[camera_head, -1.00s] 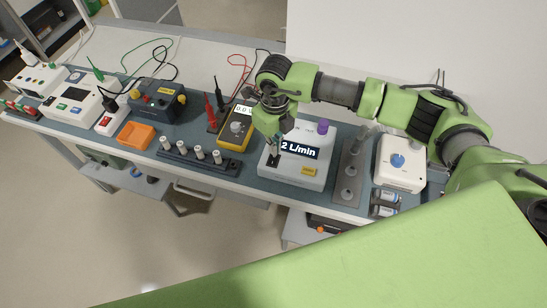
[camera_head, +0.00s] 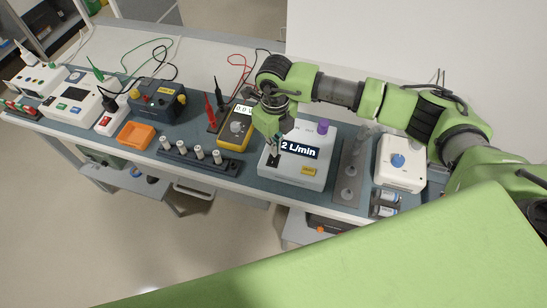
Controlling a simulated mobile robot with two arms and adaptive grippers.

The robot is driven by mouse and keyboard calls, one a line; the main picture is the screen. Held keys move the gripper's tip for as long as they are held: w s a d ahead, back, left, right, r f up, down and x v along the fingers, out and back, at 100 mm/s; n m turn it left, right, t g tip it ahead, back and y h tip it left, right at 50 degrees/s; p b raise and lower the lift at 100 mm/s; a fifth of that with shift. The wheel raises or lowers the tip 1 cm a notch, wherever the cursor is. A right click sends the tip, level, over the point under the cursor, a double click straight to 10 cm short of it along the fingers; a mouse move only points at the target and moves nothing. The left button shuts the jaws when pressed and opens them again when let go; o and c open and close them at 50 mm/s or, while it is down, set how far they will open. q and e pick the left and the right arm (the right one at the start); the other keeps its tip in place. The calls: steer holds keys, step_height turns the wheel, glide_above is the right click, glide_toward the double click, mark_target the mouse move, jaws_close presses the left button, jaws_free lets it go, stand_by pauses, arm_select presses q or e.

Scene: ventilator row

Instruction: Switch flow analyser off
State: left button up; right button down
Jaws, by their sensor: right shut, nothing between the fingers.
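The flow analyser (camera_head: 300,180) is a white box on the blue bench mat, with a dark display reading "2 L/min", a yellow button (camera_head: 309,171) at its front right and a purple fitting (camera_head: 323,126) at its back. My right gripper (camera_head: 275,157) is shut and empty, pointing down over the left part of the analyser's top, left of the display. Its fingertips are at or close to a dark spot there; I cannot tell whether they touch. The gripper hides part of the analyser's left back side. My left gripper is out of view.
A yellow multimeter (camera_head: 236,128) stands just left of the analyser. A rack with grey pegs (camera_head: 200,157) and an orange tray (camera_head: 136,135) lie further left. A grey plate with fittings (camera_head: 349,173) and a white box with a blue knob (camera_head: 400,162) stand to the right.

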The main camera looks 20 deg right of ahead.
steer(key=shift+f+b, duration=0.8)
steer(key=shift+f, duration=0.2)
steer(key=shift+r, duration=0.1)
stand_by(0.3)
steer(key=shift+r+p, duration=2)
steer(key=shift+r, duration=1.5)
steer(key=shift+f, duration=0.1)
